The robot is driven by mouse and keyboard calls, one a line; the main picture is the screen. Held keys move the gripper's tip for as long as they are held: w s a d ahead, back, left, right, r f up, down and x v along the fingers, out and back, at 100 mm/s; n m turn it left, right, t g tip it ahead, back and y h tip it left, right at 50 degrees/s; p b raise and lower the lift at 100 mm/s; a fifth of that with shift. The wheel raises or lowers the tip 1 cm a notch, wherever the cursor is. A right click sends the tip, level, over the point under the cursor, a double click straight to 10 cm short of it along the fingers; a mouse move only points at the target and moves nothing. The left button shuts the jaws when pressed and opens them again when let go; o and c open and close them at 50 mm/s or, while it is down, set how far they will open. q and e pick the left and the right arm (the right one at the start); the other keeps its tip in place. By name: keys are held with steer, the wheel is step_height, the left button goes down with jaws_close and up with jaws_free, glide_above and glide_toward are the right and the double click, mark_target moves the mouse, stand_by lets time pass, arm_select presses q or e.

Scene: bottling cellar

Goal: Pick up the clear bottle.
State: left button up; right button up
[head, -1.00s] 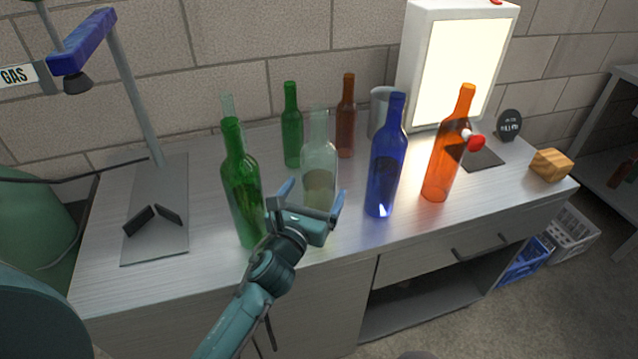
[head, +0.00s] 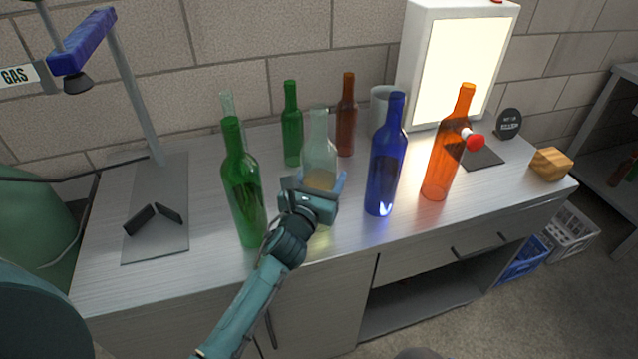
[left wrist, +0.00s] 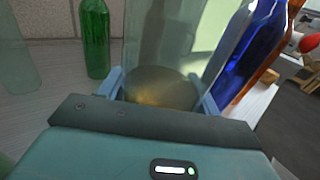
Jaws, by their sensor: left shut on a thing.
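The clear bottle (head: 319,150) stands upright near the middle of the steel worktop, with a yellowish tint low inside it. My left gripper (head: 318,184) is shut on its body from the front. In the left wrist view the clear bottle (left wrist: 170,50) rises between the two blue fingers of my left gripper (left wrist: 160,90). My right gripper is in neither view.
A green bottle (head: 243,195) stands close left, with a pale bottle (head: 227,106) behind it. Another green bottle (head: 292,130) and a brown one (head: 346,120) stand behind. A blue bottle (head: 385,165) and an orange one (head: 443,160) stand right. A lit panel (head: 461,68) is at the back.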

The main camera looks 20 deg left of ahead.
mark_target(322, 138)
arm_select(q)
steer(key=c, duration=0.7)
step_height(322, 138, up, 10)
steer(key=p, duration=0.3)
